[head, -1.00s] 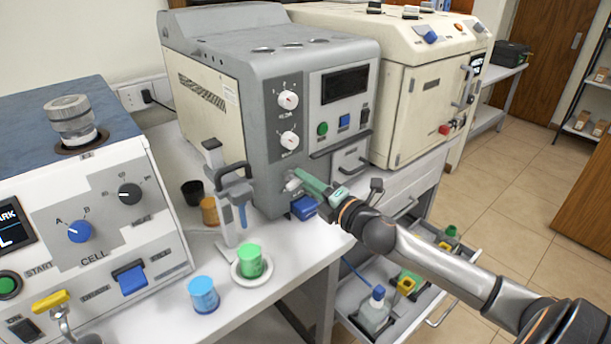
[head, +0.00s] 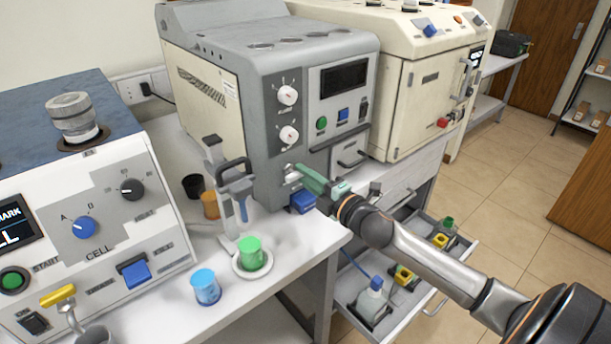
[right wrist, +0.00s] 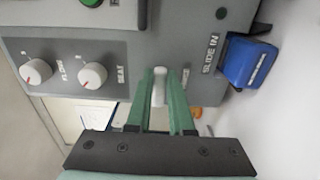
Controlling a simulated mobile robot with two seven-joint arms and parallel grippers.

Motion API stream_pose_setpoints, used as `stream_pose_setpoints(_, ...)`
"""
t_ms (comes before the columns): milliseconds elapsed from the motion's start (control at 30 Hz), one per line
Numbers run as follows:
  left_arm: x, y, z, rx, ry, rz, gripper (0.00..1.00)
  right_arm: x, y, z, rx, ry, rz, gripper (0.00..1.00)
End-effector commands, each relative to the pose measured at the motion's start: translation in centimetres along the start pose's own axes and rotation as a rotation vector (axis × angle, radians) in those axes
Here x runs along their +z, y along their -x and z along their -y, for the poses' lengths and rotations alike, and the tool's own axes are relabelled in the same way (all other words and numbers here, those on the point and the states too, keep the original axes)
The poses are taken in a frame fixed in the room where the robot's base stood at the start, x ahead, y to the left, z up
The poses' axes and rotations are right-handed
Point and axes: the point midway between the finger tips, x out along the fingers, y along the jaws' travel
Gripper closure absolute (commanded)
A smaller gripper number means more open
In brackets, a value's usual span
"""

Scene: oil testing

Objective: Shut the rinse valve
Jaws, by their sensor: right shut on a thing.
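My right gripper (head: 298,174) has green fingers and is at a small pale fitting (head: 291,176) low on the front of the grey machine (head: 262,155). In the right wrist view, its fingers (right wrist: 162,85) are shut on a white lever (right wrist: 158,88) standing between them. I cannot read a label that names this lever as the rinse valve. A yellow-handled tap (head: 58,296) sits at the lower left, on the front of the white cell machine (head: 110,262), above a grey cup. My left gripper is not in view.
A blue block (head: 303,203) sits beside the gripper. A blue cup (head: 206,289), a green cup (head: 251,252) on a white dish and a stand with a dark handle (head: 233,185) are on the bench. An open drawer (head: 385,310) with bottles lies below my right arm.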

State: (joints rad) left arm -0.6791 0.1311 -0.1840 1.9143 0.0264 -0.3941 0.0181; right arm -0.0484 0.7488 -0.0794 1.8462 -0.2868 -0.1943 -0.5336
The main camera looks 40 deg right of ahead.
Motion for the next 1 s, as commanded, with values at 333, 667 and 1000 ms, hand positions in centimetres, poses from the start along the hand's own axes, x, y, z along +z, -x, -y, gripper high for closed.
stream_pose_setpoints(333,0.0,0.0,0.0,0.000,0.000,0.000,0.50,0.0,0.0,0.0,0.000,-0.002,0.001,0.54)
stream_pose_setpoints(667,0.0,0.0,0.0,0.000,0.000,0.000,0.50,0.0,0.1,0.0,0.000,-0.001,0.000,0.50)
stream_pose_setpoints(1000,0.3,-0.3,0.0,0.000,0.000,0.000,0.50,0.0,3.6,0.3,-0.004,-0.002,0.000,0.50)
